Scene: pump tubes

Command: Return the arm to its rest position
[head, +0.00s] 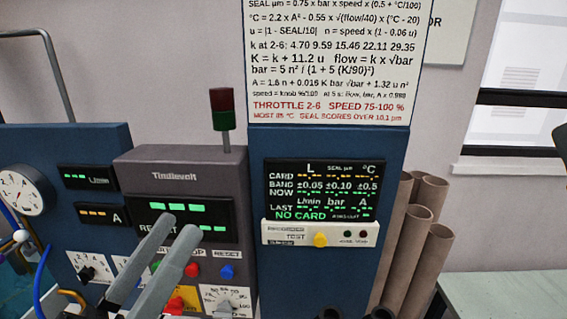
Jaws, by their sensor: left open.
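My left gripper (178,228) comes up from the bottom left. Its two grey fingers are apart, with nothing visible between them. The fingers stand in front of the grey Tindlevolt control box (180,167) and hide part of its lower panel. I cannot tell whether they touch it. My right gripper is not in view.
A blue cabinet (330,142) bears a display reading NO CARD and a recorder strip with a yellow TEST button (320,240). A red-green lamp (222,108) stands on the control box. Several brown tubes (413,240) stand right of the cabinet. A pale bench (505,295) looks clear.

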